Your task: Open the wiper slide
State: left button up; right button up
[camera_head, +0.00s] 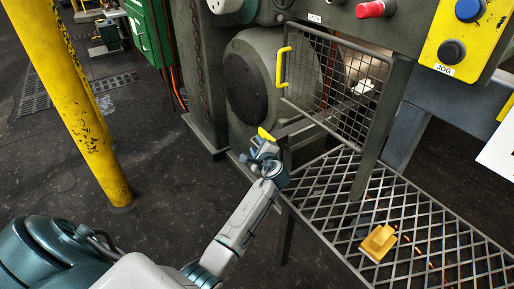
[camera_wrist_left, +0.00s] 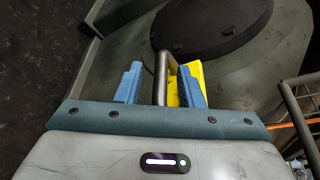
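A grey metal bar (camera_wrist_left: 161,76) stands between the two blue fingers of my left gripper (camera_wrist_left: 160,86) in the left wrist view. The fingers are spread apart, with a clear gap on the bar's left side; the bar is nearer the right finger. A yellow part (camera_wrist_left: 197,78) lies behind the right finger and is partly hidden by it. In the head view my left gripper (camera_head: 262,152) is at the machine's front, just below a small yellow part (camera_head: 266,134). I cannot tell for certain which part is the wiper slide. My right gripper is not in view.
A hinged-looking wire mesh guard (camera_head: 335,85) with a yellow handle (camera_head: 282,68) is above and right of my gripper. A metal grating (camera_head: 320,205) bears a yellow block (camera_head: 378,242). A yellow post (camera_head: 75,110) stands at left. Floor between post and machine is clear.

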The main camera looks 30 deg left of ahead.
pick_arm(q)
jog(key=shift+w+a, duration=0.15)
jog(key=shift+a, duration=0.05)
jog(key=shift+c, duration=0.2)
grip_shut()
